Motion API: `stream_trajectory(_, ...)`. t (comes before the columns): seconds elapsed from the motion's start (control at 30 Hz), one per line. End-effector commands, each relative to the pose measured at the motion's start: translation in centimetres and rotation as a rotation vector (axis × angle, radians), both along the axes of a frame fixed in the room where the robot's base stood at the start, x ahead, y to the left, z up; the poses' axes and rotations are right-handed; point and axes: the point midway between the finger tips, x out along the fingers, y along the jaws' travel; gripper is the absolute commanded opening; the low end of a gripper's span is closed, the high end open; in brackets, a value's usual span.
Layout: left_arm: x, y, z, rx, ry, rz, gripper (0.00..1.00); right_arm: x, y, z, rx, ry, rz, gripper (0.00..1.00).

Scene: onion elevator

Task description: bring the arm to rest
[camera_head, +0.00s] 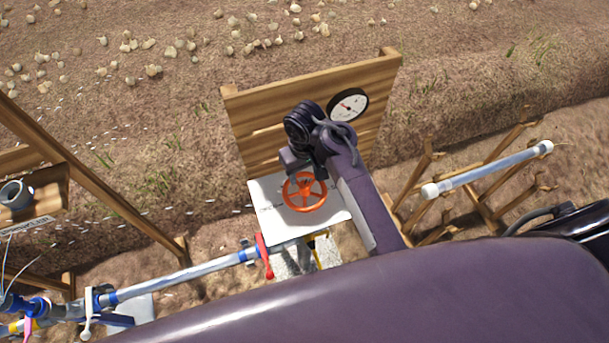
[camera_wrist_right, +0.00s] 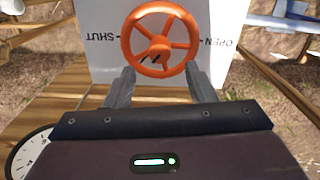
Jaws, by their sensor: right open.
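My right gripper (camera_wrist_right: 159,72) is open in the right wrist view, its two fingers apart with nothing between them. The fingers point toward an orange handwheel (camera_wrist_right: 161,42), which appears beyond the tips; I cannot tell the exact gap. The wheel sits in front of a white plate (camera_wrist_right: 100,62) marked SHUT and OPEN. In the head view the right arm reaches up to the wooden board, beside the orange wheel (camera_head: 304,191); its fingers are mostly hidden there. My left gripper is not in view.
A wooden board (camera_head: 250,110) with a round gauge (camera_head: 348,104) stands behind the wheel. A pipe with a red lever (camera_head: 264,256) runs at left. A wooden rack holding a pale tube (camera_head: 488,170) stands at right. Onions (camera_head: 180,45) lie on the soil beyond.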

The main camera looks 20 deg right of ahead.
Motion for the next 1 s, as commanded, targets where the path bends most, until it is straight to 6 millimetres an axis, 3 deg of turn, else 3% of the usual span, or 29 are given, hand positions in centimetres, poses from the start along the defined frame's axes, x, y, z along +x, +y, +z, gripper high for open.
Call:
stream_trajectory(0.6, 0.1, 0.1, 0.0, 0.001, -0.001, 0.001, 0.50, -0.4, -0.3, 0.1, -0.001, -0.006, -0.002, 0.50)
stream_trajectory(0.77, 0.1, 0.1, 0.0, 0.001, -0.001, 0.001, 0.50, -3.4, -2.2, 0.6, -0.001, -0.058, -0.022, 0.50)
stream_trajectory(1.0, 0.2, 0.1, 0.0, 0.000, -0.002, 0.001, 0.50, -8.7, -4.6, 3.8, 0.000, -0.174, -0.026, 0.50)
